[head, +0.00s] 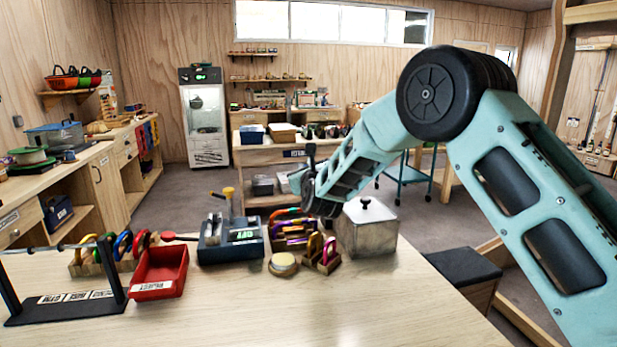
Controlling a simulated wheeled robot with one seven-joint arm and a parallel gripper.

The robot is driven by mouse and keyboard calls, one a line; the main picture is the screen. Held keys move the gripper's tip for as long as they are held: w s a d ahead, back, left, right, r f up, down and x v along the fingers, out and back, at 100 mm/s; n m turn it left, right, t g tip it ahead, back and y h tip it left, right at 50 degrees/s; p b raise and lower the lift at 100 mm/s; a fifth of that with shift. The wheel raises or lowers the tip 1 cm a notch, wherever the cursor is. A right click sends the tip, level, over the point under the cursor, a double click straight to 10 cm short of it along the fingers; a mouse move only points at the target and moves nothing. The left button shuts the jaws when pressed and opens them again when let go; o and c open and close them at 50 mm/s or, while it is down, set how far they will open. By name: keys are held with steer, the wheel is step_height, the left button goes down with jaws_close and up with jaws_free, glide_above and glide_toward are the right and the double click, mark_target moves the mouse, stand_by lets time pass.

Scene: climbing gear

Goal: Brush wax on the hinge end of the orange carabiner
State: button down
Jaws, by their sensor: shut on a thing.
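My gripper (304,188) is at the end of my teal arm, above the colourful carabiners and left of the metal box. My dark wrist hides most of its fingers. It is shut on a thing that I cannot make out. An orange carabiner (287,211) lies at the back of a group of orange, purple and yellow ones under my gripper; its hinge end is not clear. I cannot make out a brush for certain.
A lidded metal box (367,228) stands right of the carabiners. A dark device (231,240), a red tray (158,272) and a black stand with a bar (68,305) are to the left. The worktop's front middle (330,315) is clear.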

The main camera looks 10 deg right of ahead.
steer(key=shift+r, duration=1.6)
